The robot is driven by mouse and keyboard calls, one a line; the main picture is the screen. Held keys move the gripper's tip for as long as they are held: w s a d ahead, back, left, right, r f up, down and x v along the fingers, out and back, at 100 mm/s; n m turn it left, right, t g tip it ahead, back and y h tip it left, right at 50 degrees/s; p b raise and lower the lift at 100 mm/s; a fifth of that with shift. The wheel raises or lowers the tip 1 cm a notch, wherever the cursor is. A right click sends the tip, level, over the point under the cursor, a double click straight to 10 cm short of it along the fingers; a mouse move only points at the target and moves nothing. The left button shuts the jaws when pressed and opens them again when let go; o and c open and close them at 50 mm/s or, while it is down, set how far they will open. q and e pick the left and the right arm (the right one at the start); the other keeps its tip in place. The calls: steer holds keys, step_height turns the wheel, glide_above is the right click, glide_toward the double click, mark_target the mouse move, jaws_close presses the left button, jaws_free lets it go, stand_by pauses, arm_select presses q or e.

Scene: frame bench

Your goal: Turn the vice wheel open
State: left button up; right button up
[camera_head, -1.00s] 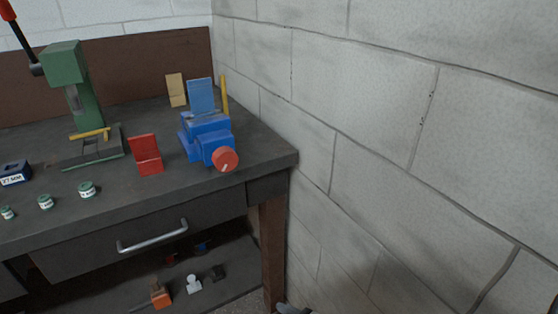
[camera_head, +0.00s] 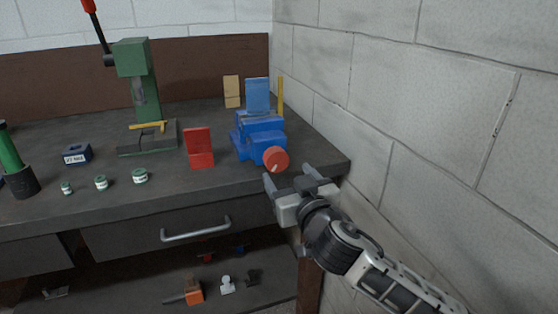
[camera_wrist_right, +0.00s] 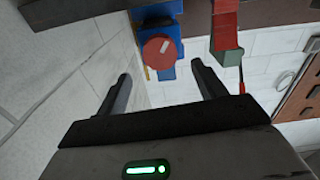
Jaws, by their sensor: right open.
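The blue vice (camera_head: 257,135) stands near the right end of the bench. Its round red wheel (camera_head: 276,159), with a pale mark, faces the front. My right gripper (camera_head: 289,180) is open and empty, just in front of and slightly below the wheel in the head view. In the right wrist view the wheel (camera_wrist_right: 159,53) shows beyond the two spread fingers (camera_wrist_right: 160,88), apart from them. My left gripper is not in view.
A red stand (camera_head: 199,148) sits left of the vice, and a green press (camera_head: 138,85) farther left. Several small jars (camera_head: 101,183) line the bench front. A drawer handle (camera_head: 195,229) sticks out below. The block wall (camera_head: 430,120) stands close on the right.

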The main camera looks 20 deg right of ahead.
mark_target(278, 162)
steer(key=w, duration=0.6)
steer(key=shift+w+a, duration=0.15)
steer(key=shift+w, duration=0.05)
steer(key=c, duration=1)
